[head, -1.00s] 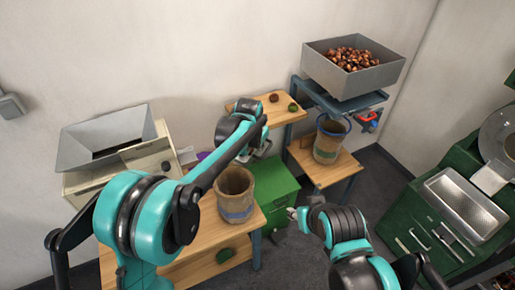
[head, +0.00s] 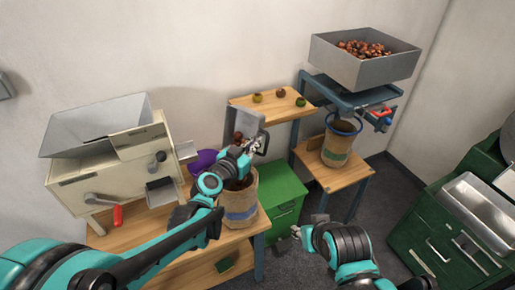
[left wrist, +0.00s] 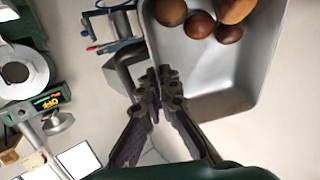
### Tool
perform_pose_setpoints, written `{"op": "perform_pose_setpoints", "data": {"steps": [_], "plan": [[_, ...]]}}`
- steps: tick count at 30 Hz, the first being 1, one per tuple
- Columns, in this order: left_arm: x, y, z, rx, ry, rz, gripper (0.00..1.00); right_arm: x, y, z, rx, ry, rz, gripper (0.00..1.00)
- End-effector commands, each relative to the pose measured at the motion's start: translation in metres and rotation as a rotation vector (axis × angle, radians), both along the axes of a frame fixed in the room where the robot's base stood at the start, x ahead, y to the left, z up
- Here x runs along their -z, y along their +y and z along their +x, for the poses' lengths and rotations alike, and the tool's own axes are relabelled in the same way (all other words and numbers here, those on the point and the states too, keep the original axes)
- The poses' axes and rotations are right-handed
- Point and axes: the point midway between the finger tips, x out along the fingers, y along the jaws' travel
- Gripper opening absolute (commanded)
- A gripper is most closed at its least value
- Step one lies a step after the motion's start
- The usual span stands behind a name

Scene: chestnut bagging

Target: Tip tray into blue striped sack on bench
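The blue striped sack (head: 240,215) stands upright and open on the wooden bench (head: 190,264). My left gripper (head: 259,143) is above and behind its mouth, shut on the rim of a grey metal tray (head: 246,122). The tray is tilted up, with a few brown chestnuts at its lower edge in the head view. The left wrist view shows the fingers (left wrist: 164,88) on the rim of the tray (left wrist: 240,98), with several chestnuts (left wrist: 200,24) inside. My left arm hides part of the sack's mouth. My right gripper (head: 298,231) is low, right of the bench; its fingers are unclear.
A cream machine (head: 110,170) with a hopper stands on the bench's left, beside a purple bowl (head: 203,162). A green cabinet (head: 284,190) is right of the sack. A green-striped sack (head: 342,148) stands below a grey bin (head: 365,68) of chestnuts.

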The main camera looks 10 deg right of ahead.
Motion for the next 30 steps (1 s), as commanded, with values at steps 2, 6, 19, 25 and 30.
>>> {"op": "perform_pose_setpoints", "data": {"steps": [2,6,19,25,30], "plan": [[0.007,0.003,-0.002,-0.005,-0.032,-0.031,0.00,0.015,0.000,0.000,0.000,0.000,0.000,0.40],[0.010,0.006,-0.007,-0.002,-0.087,-0.083,0.00,0.033,0.000,0.000,0.000,0.000,0.000,0.40],[0.017,0.017,-0.019,-0.001,-0.257,-0.235,0.00,0.087,0.000,0.000,0.000,0.000,0.000,0.40],[0.017,0.023,-0.025,0.001,-0.344,-0.312,0.00,0.111,0.000,0.000,0.000,0.000,0.000,0.40],[0.016,0.027,-0.030,0.000,-0.404,-0.365,0.00,0.127,0.000,0.000,0.000,0.000,0.000,0.40]]}}
